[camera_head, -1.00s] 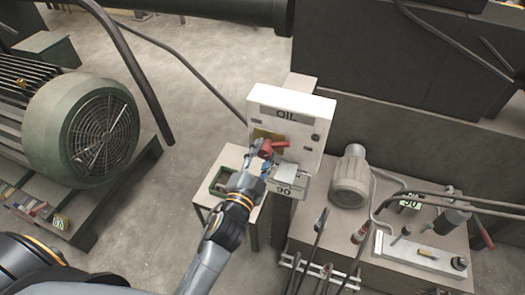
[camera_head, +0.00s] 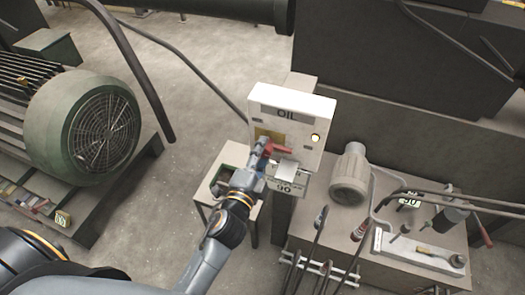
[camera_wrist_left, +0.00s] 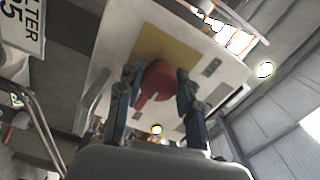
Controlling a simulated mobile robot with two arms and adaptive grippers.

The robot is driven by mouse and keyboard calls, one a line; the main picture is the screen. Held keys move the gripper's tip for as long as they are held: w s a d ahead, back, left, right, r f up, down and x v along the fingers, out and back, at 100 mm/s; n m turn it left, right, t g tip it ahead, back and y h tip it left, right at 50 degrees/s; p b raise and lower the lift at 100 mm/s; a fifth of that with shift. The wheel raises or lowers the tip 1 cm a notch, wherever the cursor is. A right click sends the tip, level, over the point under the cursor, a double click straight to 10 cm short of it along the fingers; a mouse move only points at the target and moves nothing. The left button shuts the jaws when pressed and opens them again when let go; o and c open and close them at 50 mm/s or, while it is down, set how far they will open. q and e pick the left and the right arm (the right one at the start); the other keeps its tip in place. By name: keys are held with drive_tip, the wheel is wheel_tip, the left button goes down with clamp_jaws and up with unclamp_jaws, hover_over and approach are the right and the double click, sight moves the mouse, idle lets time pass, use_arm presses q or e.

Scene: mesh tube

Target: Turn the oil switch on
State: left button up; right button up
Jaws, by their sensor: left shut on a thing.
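A white box labelled OIL (camera_head: 291,108) stands in the middle of the head view. A red switch handle (camera_head: 279,149) sits on its front over a yellow plate (camera_head: 268,135). A small round lamp (camera_head: 315,137) at the box's right glows yellow. My left gripper (camera_head: 262,155) is at the red handle. In the left wrist view the red handle (camera_wrist_left: 158,82) is between the two fingers of my left gripper (camera_wrist_left: 155,92), which is shut on it. The yellow plate (camera_wrist_left: 172,48) shows behind. My right gripper is not seen.
A small table (camera_head: 203,192) with a green tray stands left of the box. A grey motor (camera_head: 349,176) and a workbench (camera_head: 320,222) with levers and tools are to the right. A large green motor (camera_head: 80,125) is at the left.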

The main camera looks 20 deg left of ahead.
use_arm(q)
drive_tip(key=o, duration=1.2)
drive_tip(key=shift+s+a, duration=0.1)
drive_tip(key=shift+s, duration=3.65)
drive_tip(key=s+d+f+n+g, duration=0.1)
drive_tip(key=s+f+n+g, duration=0.25)
drive_tip(key=f, duration=1.35)
drive_tip(key=s+d+f+n+g, duration=0.1)
drive_tip(key=s+f+n+g, duration=0.3)
drive_tip(key=f, duration=1.2)
drive_tip(key=s+a+f+n+g, duration=0.2)
drive_tip(key=s+f, duration=0.4)
drive_tip(key=s, duration=0.3)
drive_tip(key=s+a+f+n+g, duration=0.2)
drive_tip(key=s+a+f+g, duration=0.2)
drive_tip(key=s+f, duration=0.3)
drive_tip(key=s+a+f+n+g, duration=0.2)
drive_tip(key=s+f, duration=0.5)
drive_tip(key=s, duration=0.4)
drive_tip(key=shift+s+a+f+g+y, duration=0.1)
drive_tip(key=shift+s+a+g+y, duration=0.05)
drive_tip(key=shift+a+g, duration=0.3)
drive_tip(key=shift+s+a+g+y, duration=0.15)
drive_tip(key=shift+a+g, duration=0.15)
drive_tip(key=shift+a, duration=0.25)
